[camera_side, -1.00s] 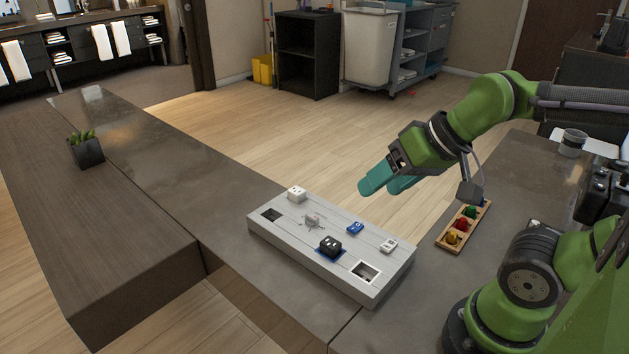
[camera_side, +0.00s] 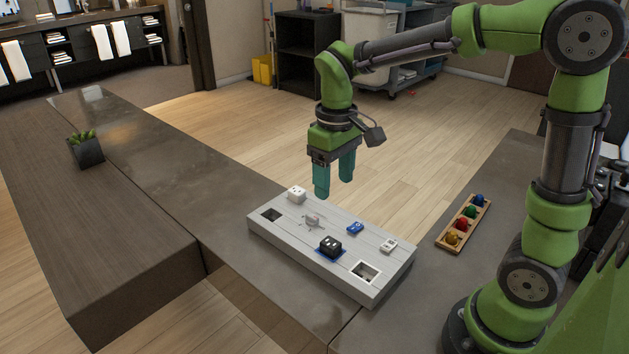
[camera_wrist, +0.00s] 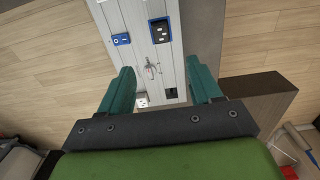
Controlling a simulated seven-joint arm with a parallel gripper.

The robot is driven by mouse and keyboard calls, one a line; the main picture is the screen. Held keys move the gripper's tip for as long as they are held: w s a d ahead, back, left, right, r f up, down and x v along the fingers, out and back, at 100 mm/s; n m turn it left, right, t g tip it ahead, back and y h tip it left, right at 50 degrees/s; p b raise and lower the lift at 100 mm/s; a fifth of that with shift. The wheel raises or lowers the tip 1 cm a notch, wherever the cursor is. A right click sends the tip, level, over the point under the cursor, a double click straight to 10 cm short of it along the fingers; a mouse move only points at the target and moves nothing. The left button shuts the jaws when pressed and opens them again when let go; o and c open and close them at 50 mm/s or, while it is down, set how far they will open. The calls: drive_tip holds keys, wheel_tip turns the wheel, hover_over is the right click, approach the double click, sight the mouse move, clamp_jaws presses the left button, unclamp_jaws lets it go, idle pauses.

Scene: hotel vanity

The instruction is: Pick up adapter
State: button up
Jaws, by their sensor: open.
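A light grey board (camera_side: 300,252) on the counter carries several small items. A white block with socket-like holes (camera_side: 296,193) sits at its far left corner. A black block with light markings (camera_side: 330,246) sits on a blue patch near the front edge. I cannot tell for certain which one is the adapter. My gripper (camera_side: 334,187) is open and empty above the board's far edge, its teal fingers pointing down. In the wrist view the fingers (camera_wrist: 160,66) straddle the board, with a small grey-metal item (camera_wrist: 152,68) between them.
A blue item (camera_side: 355,228) and a small white item (camera_side: 389,245) also sit on the board. It has a dark square recess (camera_side: 271,215) at left and another recess (camera_side: 366,271) at right. A wooden tray with coloured knobs (camera_side: 441,244) lies to the right. A potted plant (camera_side: 86,150) stands far left.

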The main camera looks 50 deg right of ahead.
sight(331, 242)
wheel_tip(331, 242, down, 16)
drive_tip(key=shift+w+f, duration=0.1)
idle(0.5)
drive_tip(key=shift+c, duration=0.3)
drive_tip(key=c, duration=1.1)
wheel_tip(331, 242, up, 10)
